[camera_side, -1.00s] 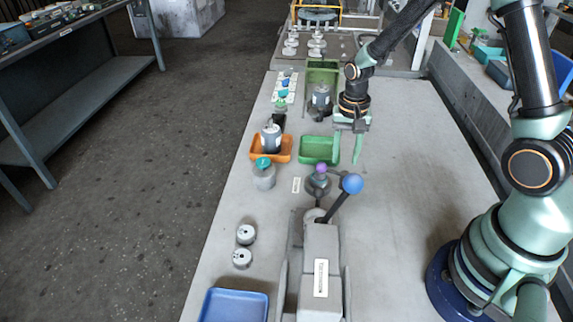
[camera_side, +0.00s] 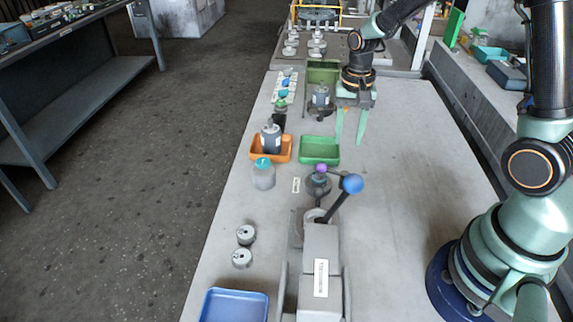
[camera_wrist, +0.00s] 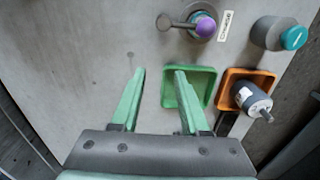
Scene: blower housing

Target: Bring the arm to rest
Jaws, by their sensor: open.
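My gripper (camera_side: 349,138) is open and empty, held above the grey table (camera_side: 410,190) with its two green fingers pointing down. It is to the right of the near green tray (camera_side: 320,151) in the side view. One finger overlaps the edge of the green tray (camera_wrist: 202,82), which looks empty.
An orange tray (camera_side: 285,155) holds a grey motor (camera_side: 271,138). A teal-capped jar (camera_side: 263,176), a purple-knobbed fixture (camera_side: 318,186) and a blue-knobbed lever press (camera_side: 320,270) stand nearer. A blue tray (camera_side: 235,305) lies in front.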

